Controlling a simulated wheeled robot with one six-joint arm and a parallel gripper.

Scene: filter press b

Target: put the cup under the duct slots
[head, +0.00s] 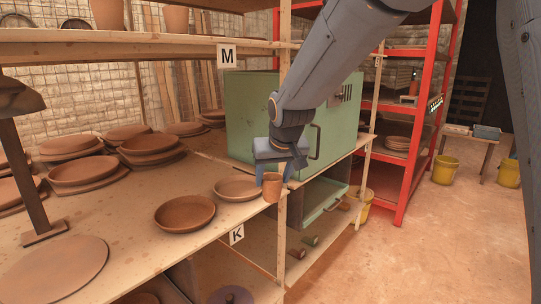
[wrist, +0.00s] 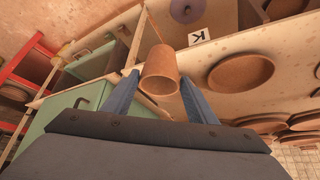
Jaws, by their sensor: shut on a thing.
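A small terracotta cup (head: 271,187) is between the fingers of my gripper (head: 273,175), at the shelf's front edge by the wooden post. In the wrist view the cup (wrist: 160,68) sits between the two blue fingers, which are shut on it. It looks roughly upright; I cannot tell whether its base touches the shelf. Dark vertical slots (head: 343,94) show on the green cabinet's (head: 245,100) upper right side, partly behind my arm; they look like the duct slots. The space below them is partly hidden by my arm.
A shallow bowl (head: 238,188) and a larger dish (head: 184,213) stand left of the cup. The wooden post (head: 282,225) rises close by. A green open bin (head: 322,200) is on the lower level.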

